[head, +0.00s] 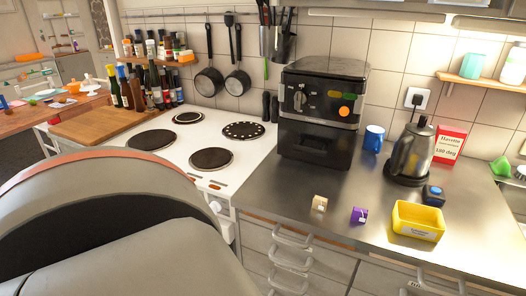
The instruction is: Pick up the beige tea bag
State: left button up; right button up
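A small beige tea bag (319,203) lies on the steel counter, close to its front edge and in front of the black air fryer. A purple tea bag (359,215) lies to its right. A large grey and black rounded part of my own body fills the lower left of the head view. Neither of my grippers shows in this view.
A yellow box (418,221) stands right of the tea bags, with a small dark blue item (432,194) behind it. A kettle (411,152), a blue mug (374,138) and the air fryer (318,112) stand further back. The white cooker (221,175) is left.

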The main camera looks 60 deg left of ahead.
aim_at(319, 203)
jog(key=u, duration=1.3)
jog(key=z, duration=1.65)
jog(key=k+j+z, duration=0.15)
jog(key=j, duration=0.25)
jog(key=k+j+z, duration=0.1)
jog(key=k+j, duration=0.35)
jog(key=j, duration=0.2)
jog(key=k+j, duration=0.1)
jog(key=j, duration=0.15)
jog(key=i, duration=0.25)
